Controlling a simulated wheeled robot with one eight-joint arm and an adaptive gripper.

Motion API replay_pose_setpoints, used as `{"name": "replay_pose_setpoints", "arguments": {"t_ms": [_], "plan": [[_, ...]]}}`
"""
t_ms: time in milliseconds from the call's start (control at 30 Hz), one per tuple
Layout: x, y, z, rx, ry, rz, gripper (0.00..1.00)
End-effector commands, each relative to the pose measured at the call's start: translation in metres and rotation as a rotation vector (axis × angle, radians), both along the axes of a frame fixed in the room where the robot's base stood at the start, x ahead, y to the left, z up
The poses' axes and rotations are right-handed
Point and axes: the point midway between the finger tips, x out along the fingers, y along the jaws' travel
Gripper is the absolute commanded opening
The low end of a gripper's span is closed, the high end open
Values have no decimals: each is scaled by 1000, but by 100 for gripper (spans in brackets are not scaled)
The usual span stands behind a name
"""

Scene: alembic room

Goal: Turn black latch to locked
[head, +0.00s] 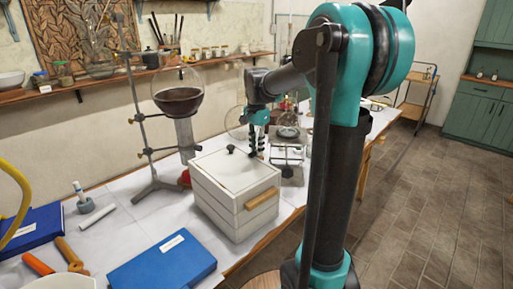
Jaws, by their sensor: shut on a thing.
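A white box (236,198) with a flat lid and a wooden handle (262,198) on its front stands on the long table. A small black piece (231,149), likely the black latch, shows at the back edge of the lid. My gripper (257,153) points down at the back of the lid, just right of this piece. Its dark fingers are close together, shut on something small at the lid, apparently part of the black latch. The fingertips and the latch's exact angle are too small to make out.
A round flask of dark liquid (178,100) and a metal stand (139,120) are behind the box at left. Blue boxes (162,262) lie in front and left. Glassware and a small metal stand (288,155) are close right of my gripper.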

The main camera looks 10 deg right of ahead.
Motion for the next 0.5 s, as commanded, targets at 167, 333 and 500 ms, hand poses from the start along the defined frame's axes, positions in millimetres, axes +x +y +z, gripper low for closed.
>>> {"name": "replay_pose_setpoints", "arguments": {"t_ms": [167, 333, 500], "plan": [[0, 0, 0, 0, 0, -53, 0], [0, 0, 0, 0, 0, -74, 0], [0, 0, 0, 0, 0, -79, 0]]}}
